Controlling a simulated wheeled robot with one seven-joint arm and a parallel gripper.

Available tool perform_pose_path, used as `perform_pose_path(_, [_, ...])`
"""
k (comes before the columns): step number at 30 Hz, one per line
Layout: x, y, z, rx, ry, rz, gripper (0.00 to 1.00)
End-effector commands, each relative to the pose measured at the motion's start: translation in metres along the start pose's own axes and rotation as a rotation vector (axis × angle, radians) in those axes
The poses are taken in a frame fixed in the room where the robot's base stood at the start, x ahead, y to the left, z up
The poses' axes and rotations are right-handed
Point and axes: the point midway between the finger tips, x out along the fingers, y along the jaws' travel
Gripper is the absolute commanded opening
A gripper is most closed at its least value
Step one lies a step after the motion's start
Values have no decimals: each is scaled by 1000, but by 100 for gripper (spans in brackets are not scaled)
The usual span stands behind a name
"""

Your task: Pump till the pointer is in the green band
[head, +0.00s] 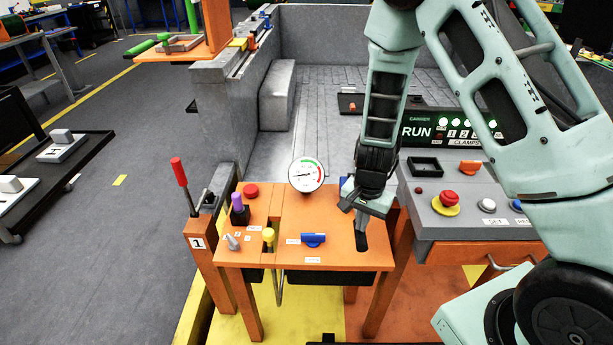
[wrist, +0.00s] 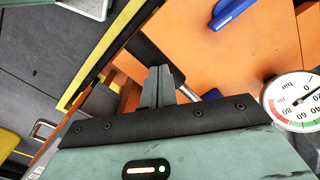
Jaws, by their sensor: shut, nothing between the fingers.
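The round white gauge (head: 306,174) stands at the back of the orange bench (head: 340,256). Its green band is at the top and its red band at the right; the pointer points left, outside the green. The gauge also shows at the right edge of the wrist view (wrist: 296,101), its pointer at the low end near 0. My gripper (head: 361,216) is over the right part of the bench, fingers shut and empty (wrist: 157,86). A dark, narrow part (head: 361,238) shows just below the fingers; I cannot tell whether they touch it. A red-handled lever (head: 179,172) stands at the bench's left.
A grey control panel (head: 476,207) with a red stop button (head: 449,197) adjoins at right.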

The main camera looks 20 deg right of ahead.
Motion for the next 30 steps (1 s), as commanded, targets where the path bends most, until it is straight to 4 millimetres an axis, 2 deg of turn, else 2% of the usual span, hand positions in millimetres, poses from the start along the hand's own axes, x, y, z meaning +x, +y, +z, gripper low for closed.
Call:
perform_pose_path(6, [-29,-2,-3,0,-1,1,0])
perform_pose_path(30, [-118,-10,-16,-1,-2,1,0])
